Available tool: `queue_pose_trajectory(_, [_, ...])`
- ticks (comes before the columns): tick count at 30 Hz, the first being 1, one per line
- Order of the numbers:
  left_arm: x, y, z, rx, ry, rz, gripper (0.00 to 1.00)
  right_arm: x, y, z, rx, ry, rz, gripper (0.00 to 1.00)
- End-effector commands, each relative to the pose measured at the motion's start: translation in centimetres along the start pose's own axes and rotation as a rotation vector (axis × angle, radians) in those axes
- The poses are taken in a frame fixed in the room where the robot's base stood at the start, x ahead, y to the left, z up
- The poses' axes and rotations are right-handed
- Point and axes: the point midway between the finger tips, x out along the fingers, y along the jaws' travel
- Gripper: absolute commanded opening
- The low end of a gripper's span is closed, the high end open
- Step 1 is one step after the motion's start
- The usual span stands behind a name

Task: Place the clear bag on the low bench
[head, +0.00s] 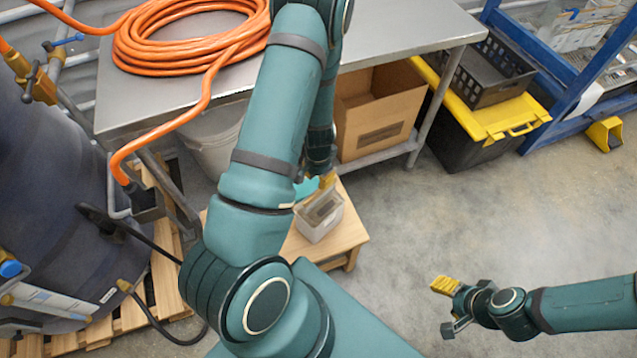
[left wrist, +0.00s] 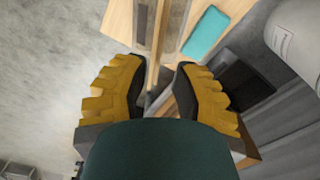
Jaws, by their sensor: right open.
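The clear bag (head: 319,219) is see-through with a pale lower part. It looks upright on the low wooden bench (head: 349,233), though its underside contact is hard to see. My left gripper (head: 326,182) is directly over the bag's top, largely behind my arm. In the left wrist view its fingers (left wrist: 160,72) stand apart, with the see-through bag (left wrist: 172,28) beyond and between them; whether they touch it is unclear. My right gripper (head: 450,307) is open and empty over the floor at the lower right.
A flat teal item (left wrist: 206,34) lies on the bench beside the bag. A steel table (head: 395,30) with an orange hose (head: 190,50) stands behind, a cardboard box (head: 378,118) on its shelf. A black bin with yellow lid (head: 520,113) is at right.

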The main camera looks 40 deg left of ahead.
Motion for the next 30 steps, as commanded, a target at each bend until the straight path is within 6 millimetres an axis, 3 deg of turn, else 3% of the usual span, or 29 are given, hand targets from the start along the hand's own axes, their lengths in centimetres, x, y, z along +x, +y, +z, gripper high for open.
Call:
queue_pose_trajectory(4, [-1.4,0.0,0.0,0.0,0.001,-0.001,0.26,-0.4,-0.1,-0.2,0.001,0.004,0.0,0.54])
queue_pose_trajectory(11, [-1.5,0.6,0.1,-0.003,0.0,0.004,0.26,-0.4,-0.1,-0.2,0.002,0.006,0.001,0.54])
queue_pose_trajectory(14, [-0.9,3.4,0.5,-0.024,0.003,0.025,0.26,-0.4,-0.1,-0.2,0.002,0.006,0.001,0.54])
queue_pose_trajectory(19, [-0.3,12.2,1.7,-0.094,0.045,0.111,0.26,-0.4,-0.1,-0.2,0.002,0.005,0.001,0.54])
queue_pose_trajectory(24, [-1.5,20.4,3.0,-0.17,0.1,0.243,0.26,-0.4,-0.1,-0.2,0.002,0.005,0.001,0.54])
queue_pose_trajectory(27, [-2.3,23.3,3.6,-0.204,0.116,0.305,0.26,-0.4,-0.1,-0.2,0.002,0.005,0.001,0.54])
queue_pose_trajectory(30, [-2.8,24.6,3.9,-0.223,0.123,0.337,0.26,-0.4,-0.1,-0.2,0.002,0.005,0.001,0.54])
